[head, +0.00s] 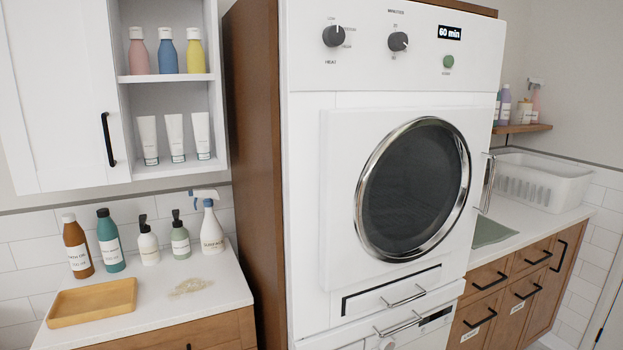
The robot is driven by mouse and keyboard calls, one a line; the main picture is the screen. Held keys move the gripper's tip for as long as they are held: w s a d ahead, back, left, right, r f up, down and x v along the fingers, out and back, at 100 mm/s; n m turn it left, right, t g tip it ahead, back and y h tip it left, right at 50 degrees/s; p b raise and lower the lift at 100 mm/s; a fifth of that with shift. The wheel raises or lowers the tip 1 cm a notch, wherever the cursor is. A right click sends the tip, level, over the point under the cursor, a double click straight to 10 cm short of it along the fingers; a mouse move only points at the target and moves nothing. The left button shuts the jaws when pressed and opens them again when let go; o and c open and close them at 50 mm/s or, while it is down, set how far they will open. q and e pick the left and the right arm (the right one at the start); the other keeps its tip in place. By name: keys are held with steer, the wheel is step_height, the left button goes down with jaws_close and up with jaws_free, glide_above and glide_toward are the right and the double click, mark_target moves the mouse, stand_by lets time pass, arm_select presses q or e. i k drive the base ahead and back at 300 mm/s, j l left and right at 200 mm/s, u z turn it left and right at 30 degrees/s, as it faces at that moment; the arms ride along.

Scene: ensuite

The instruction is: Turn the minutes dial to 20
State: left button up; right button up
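The minutes dial (398,41) is a dark round knob under the word MINUTES on the white dryer's top panel (480,60). Its light pointer mark is on the right side, but the small numbers around it are hard to read. A black display (450,33) right of it reads "60 min". The heat dial (333,36) is a similar dark knob to the left, and a green button (448,62) sits below the display. Neither gripper shows in the head view.
The dryer's round glass door (414,188) is shut, with a chrome handle (486,184) sticking out at its right. A counter at left holds bottles (108,240) and a wooden tray (92,300). A white basket (540,180) stands right. The space before the panel is clear.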

mark_target(397, 41)
steer(key=l+u, duration=0.15)
steer(key=l, duration=1.35)
